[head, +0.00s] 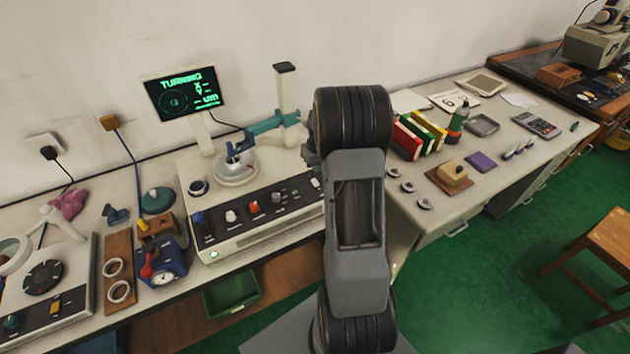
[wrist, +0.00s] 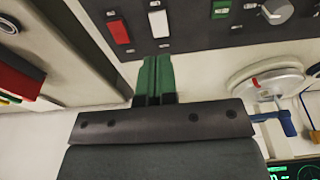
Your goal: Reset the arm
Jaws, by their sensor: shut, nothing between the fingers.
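My gripper (wrist: 158,62) shows in the wrist view with its two green fingers together and nothing between them. In that view the fingers point toward a dark control panel (wrist: 200,28) with a red and a green control. I cannot tell the exact gap to the panel. In the head view my own arm stands upright in the middle and hides my gripper. The arm is in front of the right end of the white measuring machine (head: 225,258).
The machine carries a round turntable (head: 238,178) and a teal arm on a column (head: 287,95). A lit screen (head: 186,92) stands behind.

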